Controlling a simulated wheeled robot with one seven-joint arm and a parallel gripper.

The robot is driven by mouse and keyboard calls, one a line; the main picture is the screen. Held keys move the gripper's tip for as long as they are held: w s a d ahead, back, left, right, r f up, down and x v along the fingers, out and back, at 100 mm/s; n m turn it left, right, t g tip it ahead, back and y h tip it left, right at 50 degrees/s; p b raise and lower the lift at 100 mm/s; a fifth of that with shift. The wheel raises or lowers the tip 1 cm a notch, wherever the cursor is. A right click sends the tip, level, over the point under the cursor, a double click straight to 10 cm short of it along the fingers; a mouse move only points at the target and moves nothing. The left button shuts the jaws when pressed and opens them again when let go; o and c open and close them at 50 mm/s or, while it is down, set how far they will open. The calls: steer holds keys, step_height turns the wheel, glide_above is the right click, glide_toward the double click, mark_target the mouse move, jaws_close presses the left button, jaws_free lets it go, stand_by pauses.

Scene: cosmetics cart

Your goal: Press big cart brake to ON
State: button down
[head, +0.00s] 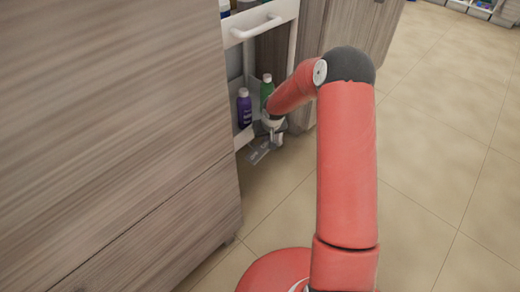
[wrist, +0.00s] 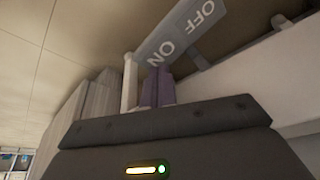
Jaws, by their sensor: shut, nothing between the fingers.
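The cart brake (head: 260,152) is a grey pedal plate low at the foot of the white cart. In the wrist view the brake plate (wrist: 185,35) shows the words OFF and ON, with the ON end nearer my gripper. My gripper (head: 277,140) is down beside the plate in the head view, small and partly hidden by my arm. In the wrist view its fingers (wrist: 158,75) are shut and empty, with their tips close to the ON end. I cannot tell whether they touch it.
The white cart (head: 270,17) has a handle and stands between wood-fronted cabinets. A purple bottle (head: 244,108) and a green bottle (head: 267,88) stand on its low shelf near my gripper. A large wooden cabinet (head: 110,130) fills the left. Tiled floor (head: 440,150) is clear on the right.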

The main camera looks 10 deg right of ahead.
mark_target(266, 144)
steer(key=shift+f, duration=1.2)
stand_by(0.5)
steer(key=shift+r, duration=0.1)
steer(key=shift+r+p, duration=2.35)
steer(key=shift+r, duration=1.05)
